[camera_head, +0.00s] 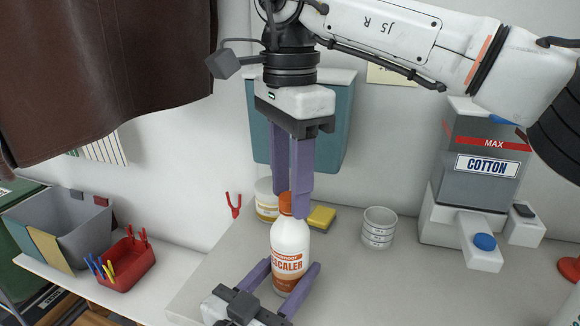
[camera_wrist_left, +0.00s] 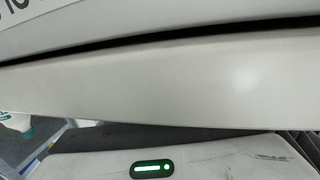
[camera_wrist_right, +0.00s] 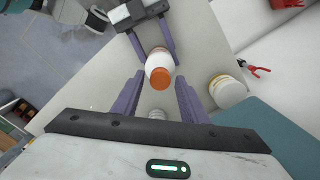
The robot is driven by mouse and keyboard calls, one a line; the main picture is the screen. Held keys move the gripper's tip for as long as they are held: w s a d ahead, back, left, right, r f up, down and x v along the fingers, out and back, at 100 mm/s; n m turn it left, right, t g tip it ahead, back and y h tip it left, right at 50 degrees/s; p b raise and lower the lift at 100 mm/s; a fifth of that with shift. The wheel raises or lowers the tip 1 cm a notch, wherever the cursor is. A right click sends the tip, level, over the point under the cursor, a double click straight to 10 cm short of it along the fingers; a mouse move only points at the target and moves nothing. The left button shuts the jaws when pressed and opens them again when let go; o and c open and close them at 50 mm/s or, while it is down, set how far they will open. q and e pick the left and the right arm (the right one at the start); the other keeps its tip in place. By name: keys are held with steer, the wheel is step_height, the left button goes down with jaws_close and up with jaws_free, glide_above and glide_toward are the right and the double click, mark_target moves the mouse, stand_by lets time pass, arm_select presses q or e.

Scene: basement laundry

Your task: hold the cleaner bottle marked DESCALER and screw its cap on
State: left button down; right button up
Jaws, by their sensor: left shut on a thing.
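The white DESCALER bottle (camera_head: 290,246) stands upright at the front edge of the bench. My left gripper (camera_head: 291,268) is shut on its lower body, one finger on each side. The orange cap (camera_head: 284,204) sits on top of the bottle; I cannot tell how tightly. My right gripper (camera_head: 292,203) points straight down at the cap, its fingers apart. In the right wrist view the cap (camera_wrist_right: 160,79) lies between the open fingertips, with a gap on each side. The left wrist view shows mostly pale surfaces close up, and the held bottle is hidden there.
Behind the bottle are a white tub (camera_head: 266,208) and a yellow sponge (camera_head: 321,217). Stacked white rings (camera_head: 379,227) and the COTTON dispenser (camera_head: 484,165) stand to the right. A red peg basket (camera_head: 128,264) and grey bin (camera_head: 70,232) are left. A brown cloth (camera_head: 100,70) hangs upper left.

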jaws_close()
steer(key=m, duration=1.2)
steer(key=shift+m, duration=0.3)
steer(key=m, duration=0.5)
steer(key=shift+o, duration=0.3)
jaws_free()
